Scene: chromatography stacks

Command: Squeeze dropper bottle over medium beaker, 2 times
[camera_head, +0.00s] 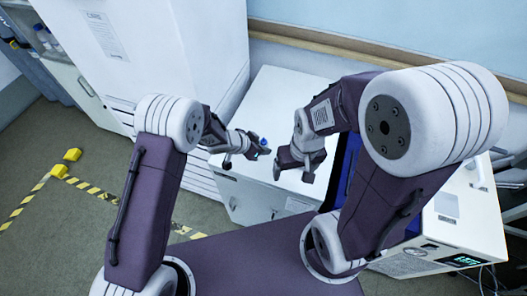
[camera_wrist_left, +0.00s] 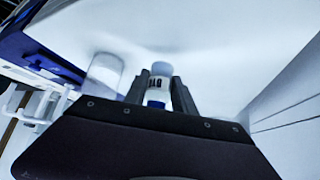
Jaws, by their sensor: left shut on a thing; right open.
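My left gripper (camera_head: 257,150) is shut on the dropper bottle, above the white worktop. The dropper bottle (camera_wrist_left: 159,82) has a pale body with dark lettering and a blue band, and stands between the two dark fingers in the left wrist view. In the head view only a small blue part of it (camera_head: 263,142) shows. A clear, whitish beaker (camera_wrist_left: 104,74) shows just left of the bottle in the wrist view; I cannot tell its size or whether the bottle is over it. I cannot make out the beaker in the head view. My right gripper (camera_head: 293,174) is open and empty, fingers downward, to the right of the left gripper.
The white worktop (camera_head: 285,90) is mostly bare behind the grippers. A tall white cabinet (camera_head: 150,50) stands at the left back. A white instrument with a green display (camera_head: 462,261) is at the right front. Yellow-black floor tape (camera_head: 90,188) lies at left.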

